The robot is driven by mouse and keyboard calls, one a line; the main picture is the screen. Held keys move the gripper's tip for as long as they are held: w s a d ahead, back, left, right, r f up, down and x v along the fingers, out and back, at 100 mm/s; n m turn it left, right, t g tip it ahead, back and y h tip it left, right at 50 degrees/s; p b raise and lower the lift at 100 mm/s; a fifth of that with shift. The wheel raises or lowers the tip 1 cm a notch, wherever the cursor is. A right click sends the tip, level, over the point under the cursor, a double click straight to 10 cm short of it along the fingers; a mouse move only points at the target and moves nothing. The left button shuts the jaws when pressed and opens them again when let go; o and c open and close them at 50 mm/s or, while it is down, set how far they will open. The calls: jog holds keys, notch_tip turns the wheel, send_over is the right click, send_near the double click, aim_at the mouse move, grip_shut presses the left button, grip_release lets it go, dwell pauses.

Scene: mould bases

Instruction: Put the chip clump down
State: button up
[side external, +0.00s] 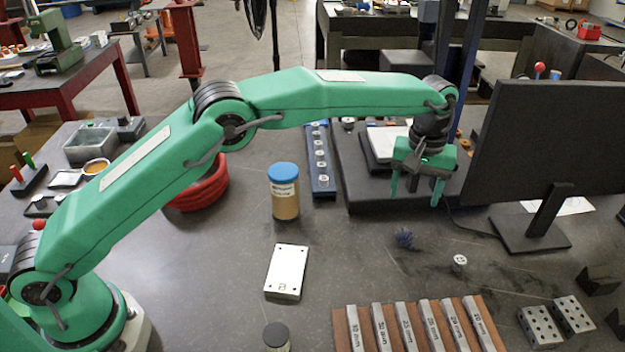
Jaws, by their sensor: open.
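The chip clump (404,237) is a small, dark bluish tangle lying on the grey table. My gripper (415,201) points down with its two green fingers spread apart. Nothing shows between the fingers. In this view the fingertips appear above and slightly behind the clump, apart from it. I cannot tell the exact height of the fingertips over the table.
A black monitor (555,115) stands close right of my gripper. A metal plate (287,271), a blue-lidded jar (284,194) and a wooden rack of metal bars (412,325) surround the clump. Dark crumbs lie right of it. Table left of the clump is clear.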

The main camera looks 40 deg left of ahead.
jog(key=s+a+r+m+t, duration=0.1)
jog(key=s+a+r, duration=0.5)
jog(key=a+r, duration=0.25)
jog(key=s+a+r+m+t, duration=0.1)
jog(key=s+a+r+t, duration=0.1)
jog(key=s+a+r, duration=0.55)
jog(key=s+a+f+m+t, duration=0.1)
jog(key=s+a+f, duration=0.1)
jog(key=s+a, duration=0.4)
jog(key=s+a+f+m+t, duration=0.1)
jog(key=s+a, duration=0.5)
jog(key=s, duration=0.8)
jog(key=shift+s+a+f+m+t, duration=0.15)
jog(key=shift+s+f+m+t, duration=0.15)
jog(key=shift+f, duration=0.45)
